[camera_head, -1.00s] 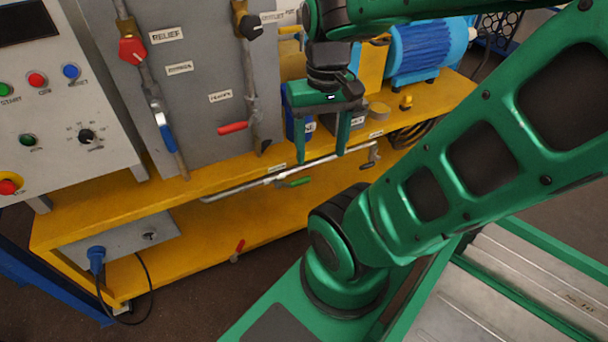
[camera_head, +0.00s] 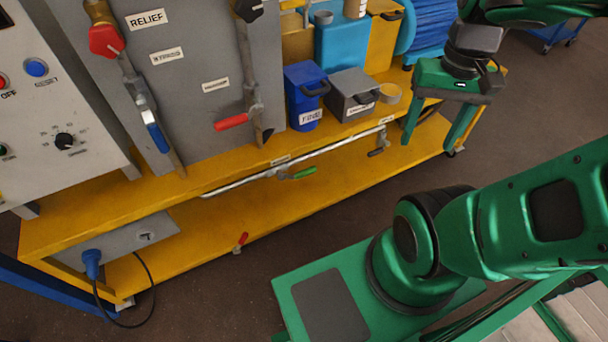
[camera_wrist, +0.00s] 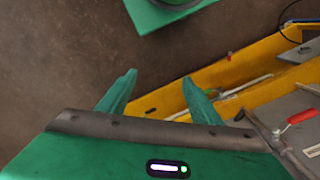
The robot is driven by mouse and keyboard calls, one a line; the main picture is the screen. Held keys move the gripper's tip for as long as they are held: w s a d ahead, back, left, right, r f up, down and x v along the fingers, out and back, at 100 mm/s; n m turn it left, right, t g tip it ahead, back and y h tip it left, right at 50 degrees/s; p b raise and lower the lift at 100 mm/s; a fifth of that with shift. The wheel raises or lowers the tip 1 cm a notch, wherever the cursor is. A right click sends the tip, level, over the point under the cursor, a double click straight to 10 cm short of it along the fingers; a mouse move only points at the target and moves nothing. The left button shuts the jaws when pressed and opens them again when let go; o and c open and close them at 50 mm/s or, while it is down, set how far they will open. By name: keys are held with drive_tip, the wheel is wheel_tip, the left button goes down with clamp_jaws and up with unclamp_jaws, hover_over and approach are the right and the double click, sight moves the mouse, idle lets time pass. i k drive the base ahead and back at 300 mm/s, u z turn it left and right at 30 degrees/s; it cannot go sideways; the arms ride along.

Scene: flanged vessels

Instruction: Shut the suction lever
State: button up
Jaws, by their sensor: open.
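No label that I can read says suction, so I cannot tell which lever it is. A green lever (camera_head: 302,173) lies along the horizontal pipe (camera_head: 240,183) under the bench's front edge; the tag above it is too small to read. A dark lever (camera_head: 377,152) hangs at the pipe's right end. A red lever (camera_head: 232,122) sticks out left from a vertical pipe on the grey panel, and a blue lever (camera_head: 157,137) slants down on another. My gripper (camera_head: 430,143) is open and empty, fingers down, right of the dark lever and apart from it. It also shows in the wrist view (camera_wrist: 160,76).
A blue bin (camera_head: 304,95) and a grey box (camera_head: 352,94) stand on the yellow bench (camera_head: 205,182). A small red lever (camera_head: 240,240) sits by the lower shelf. The dark floor (camera_head: 230,295) before the bench is free.

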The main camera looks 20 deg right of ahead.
sight(310, 170)
drive_tip(key=z, duration=2.8)
drive_tip(key=i, duration=0.35)
drive_tip(key=u, duration=2.95)
